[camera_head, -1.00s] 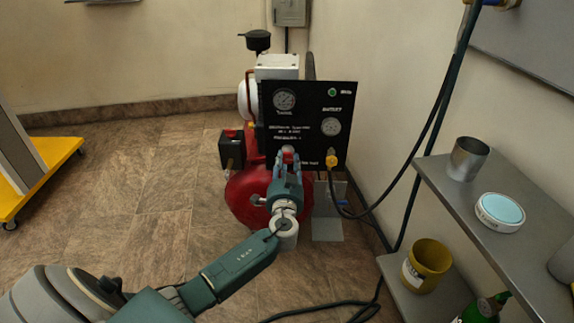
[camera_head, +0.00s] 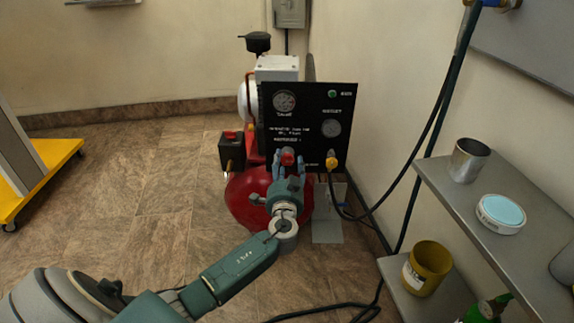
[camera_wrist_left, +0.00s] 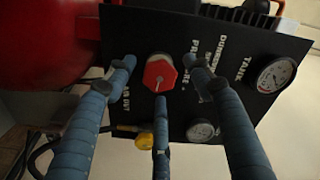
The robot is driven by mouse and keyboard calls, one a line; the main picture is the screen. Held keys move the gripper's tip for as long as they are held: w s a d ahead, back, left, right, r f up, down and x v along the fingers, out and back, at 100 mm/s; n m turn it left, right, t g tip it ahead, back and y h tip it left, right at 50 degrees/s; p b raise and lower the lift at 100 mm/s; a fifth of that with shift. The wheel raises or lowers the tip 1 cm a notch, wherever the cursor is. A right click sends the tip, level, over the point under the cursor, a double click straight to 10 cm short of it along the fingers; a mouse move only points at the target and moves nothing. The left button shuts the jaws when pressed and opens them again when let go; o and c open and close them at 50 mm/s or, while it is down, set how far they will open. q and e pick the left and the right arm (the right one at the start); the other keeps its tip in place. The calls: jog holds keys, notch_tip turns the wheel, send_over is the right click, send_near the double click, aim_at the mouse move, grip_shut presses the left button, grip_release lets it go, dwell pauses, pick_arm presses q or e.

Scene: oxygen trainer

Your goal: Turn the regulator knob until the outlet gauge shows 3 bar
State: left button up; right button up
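The regulator knob (camera_wrist_left: 159,73) is red with a pale pointer line, on the black panel (camera_wrist_left: 200,30) of the compressor. In the head view the knob (camera_head: 288,157) shows at the panel's lower edge, between my left gripper's fingers. My left gripper (camera_head: 289,165) is open. In the left wrist view its blue fingers (camera_wrist_left: 158,90) stand apart around the knob, with gaps at the sides. The outlet gauge (camera_head: 331,128) is at the panel's right; it also shows in the left wrist view (camera_wrist_left: 201,132). Its reading is too small to tell. My right gripper is not in view.
The tank gauge (camera_head: 284,101) is at the panel's upper left. A yellow outlet fitting (camera_head: 332,162) with a dark hose sits right of the knob. The red tank (camera_head: 247,199) is below. A grey shelf (camera_head: 520,240) with cans stands at right.

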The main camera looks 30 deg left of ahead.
pick_arm(q)
jog(key=shift+s+d, duration=0.35)
jog(key=shift+s, duration=0.05)
jog(key=v, duration=1.1)
jog(key=shift+a, duration=0.15)
